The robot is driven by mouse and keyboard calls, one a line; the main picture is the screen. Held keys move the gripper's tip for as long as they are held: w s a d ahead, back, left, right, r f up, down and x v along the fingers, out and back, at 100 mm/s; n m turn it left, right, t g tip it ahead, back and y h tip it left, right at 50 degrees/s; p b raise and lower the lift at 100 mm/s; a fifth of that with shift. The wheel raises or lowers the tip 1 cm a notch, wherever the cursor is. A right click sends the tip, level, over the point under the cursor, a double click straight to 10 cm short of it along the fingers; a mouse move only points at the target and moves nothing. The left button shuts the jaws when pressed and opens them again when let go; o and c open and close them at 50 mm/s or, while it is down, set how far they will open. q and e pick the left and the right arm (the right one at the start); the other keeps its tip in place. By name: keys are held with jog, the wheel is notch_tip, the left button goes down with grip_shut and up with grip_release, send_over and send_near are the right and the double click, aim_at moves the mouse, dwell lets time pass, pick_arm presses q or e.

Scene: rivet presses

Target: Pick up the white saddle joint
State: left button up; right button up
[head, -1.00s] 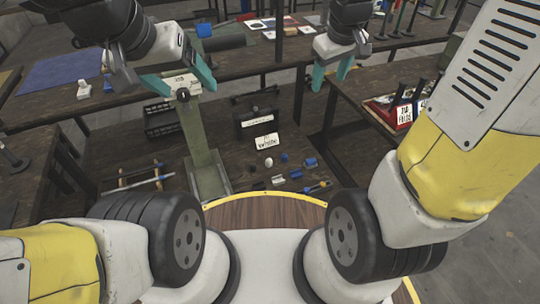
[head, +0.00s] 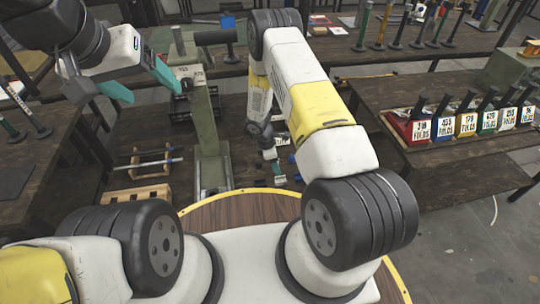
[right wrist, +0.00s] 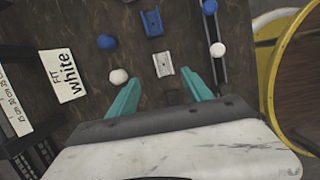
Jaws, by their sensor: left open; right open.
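The white saddle joint (right wrist: 163,66), a small pale channel-shaped piece, lies on the dark board in the right wrist view. My right gripper (right wrist: 159,84) is open and empty, and the joint shows just beyond and between its two teal fingertips. I cannot tell how high the fingers are above the board. In the head view the right gripper (head: 273,176) is low, behind my column, and the white joint is hidden there. My left gripper (head: 142,86) is open and empty in the upper left of the head view, above the dark tables.
Near the joint are a white ball (right wrist: 119,76), a blue saddle piece (right wrist: 152,23) and a blue ball (right wrist: 106,41). A "FIT white" card (right wrist: 63,76) lies to the left. A dark rail (right wrist: 217,40) runs at the right. A green press (head: 205,120) stands beside my right arm.

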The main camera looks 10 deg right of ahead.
aim_at(280, 181)
jog(key=shift+n, duration=0.3)
jog(key=x, duration=0.9)
jog(key=shift+s+a+f, duration=0.1)
jog(key=shift+s+f, duration=0.1)
jog(key=shift+s, duration=0.15)
jog(key=shift+c, duration=0.2)
grip_shut()
jog(key=shift+r, duration=0.15)
